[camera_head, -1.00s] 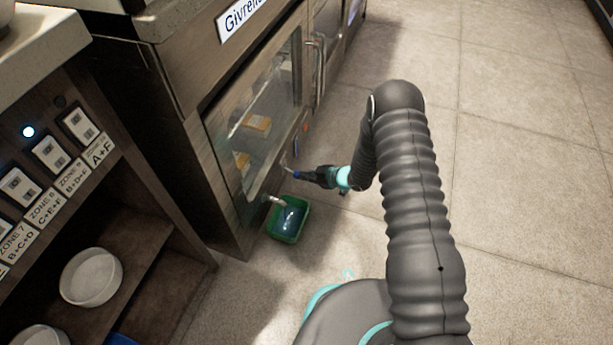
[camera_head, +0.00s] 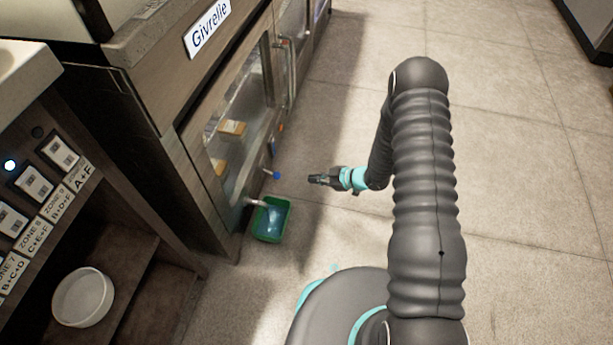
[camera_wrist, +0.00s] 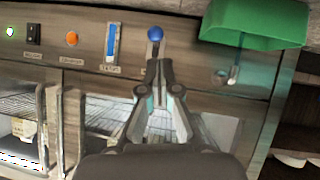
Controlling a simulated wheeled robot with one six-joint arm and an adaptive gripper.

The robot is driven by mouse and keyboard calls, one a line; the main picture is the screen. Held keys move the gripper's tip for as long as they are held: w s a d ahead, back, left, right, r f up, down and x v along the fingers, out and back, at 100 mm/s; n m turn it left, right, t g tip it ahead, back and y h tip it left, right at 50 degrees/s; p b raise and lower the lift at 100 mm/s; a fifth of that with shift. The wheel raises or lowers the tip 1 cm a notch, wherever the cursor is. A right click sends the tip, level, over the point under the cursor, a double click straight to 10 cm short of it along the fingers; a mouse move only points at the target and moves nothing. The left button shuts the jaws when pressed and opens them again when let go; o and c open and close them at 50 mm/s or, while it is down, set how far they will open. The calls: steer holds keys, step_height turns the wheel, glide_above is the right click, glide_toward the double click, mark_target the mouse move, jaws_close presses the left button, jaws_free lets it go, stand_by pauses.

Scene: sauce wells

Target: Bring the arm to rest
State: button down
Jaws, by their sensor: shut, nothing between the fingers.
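My gripper (camera_head: 316,180) is shut and empty, held in the air to the right of the Givrelle cabinet front in the head view. In the wrist view my gripper (camera_wrist: 155,66) points at the cabinet's control panel. A small blue knob (camera_head: 276,175) sits on the panel, apart from the fingertips. The knob (camera_wrist: 155,33) also shows just beyond the fingertips in the wrist view. My arm is bent, its forearm reaching left toward the cabinet.
A green tub (camera_head: 286,232) with blue liquid stands below a spout (camera_head: 254,202) at the cabinet's foot. A dark shelf unit (camera_head: 142,262) at the left holds a white bowl (camera_head: 83,297). The tiled floor to the right is clear.

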steer(key=shift+d, duration=0.15)
stand_by(0.4)
